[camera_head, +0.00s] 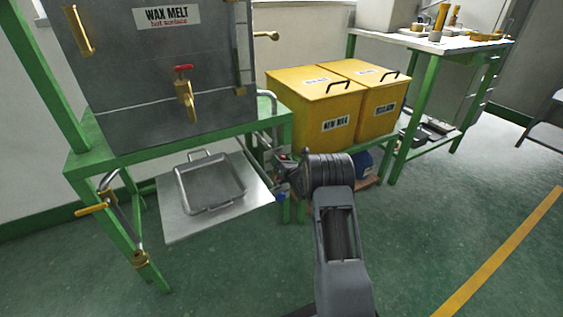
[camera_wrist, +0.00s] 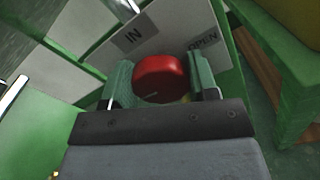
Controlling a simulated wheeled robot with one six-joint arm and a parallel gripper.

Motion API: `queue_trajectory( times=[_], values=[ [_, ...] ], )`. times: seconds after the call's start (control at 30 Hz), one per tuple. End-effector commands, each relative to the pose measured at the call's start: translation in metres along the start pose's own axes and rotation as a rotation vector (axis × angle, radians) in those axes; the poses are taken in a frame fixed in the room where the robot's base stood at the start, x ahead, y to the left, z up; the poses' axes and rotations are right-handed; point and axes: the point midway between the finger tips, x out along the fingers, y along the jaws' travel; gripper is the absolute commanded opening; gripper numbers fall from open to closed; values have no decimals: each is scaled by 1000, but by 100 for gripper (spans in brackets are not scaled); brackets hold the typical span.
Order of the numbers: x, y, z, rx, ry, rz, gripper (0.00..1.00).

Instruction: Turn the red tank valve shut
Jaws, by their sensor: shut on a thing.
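In the wrist view, a round red valve knob (camera_wrist: 160,79) sits between the two green-padded fingers of my gripper (camera_wrist: 161,80), which is shut on it. Panels behind it carry the words "IN" and "OPEN". In the head view my gripper (camera_head: 284,166) is beside the right end of the green tank stand (camera_head: 150,150), with a small patch of red at its tip; the valve is mostly hidden there. The grey tank (camera_head: 130,60) marked "WAX MELT" has a brass tap with a red handle (camera_head: 183,68) on its front, apart from my gripper.
A metal pan (camera_head: 210,182) sits on a metal shelf (camera_head: 180,222) below the tank. Yellow bins (camera_head: 315,110) stand just behind my gripper. A green-legged table (camera_head: 432,45) is at the back right. Green floor is open at the right.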

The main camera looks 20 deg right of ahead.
Motion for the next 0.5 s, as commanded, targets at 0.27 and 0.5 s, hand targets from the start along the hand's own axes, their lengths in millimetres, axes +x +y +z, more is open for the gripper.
queue_trajectory(
  times=[0.27,0.5],
  values=[
    [0,0,0,-2,0,1,69],
    [0,0,0,-1,0,0,80]
  ],
)
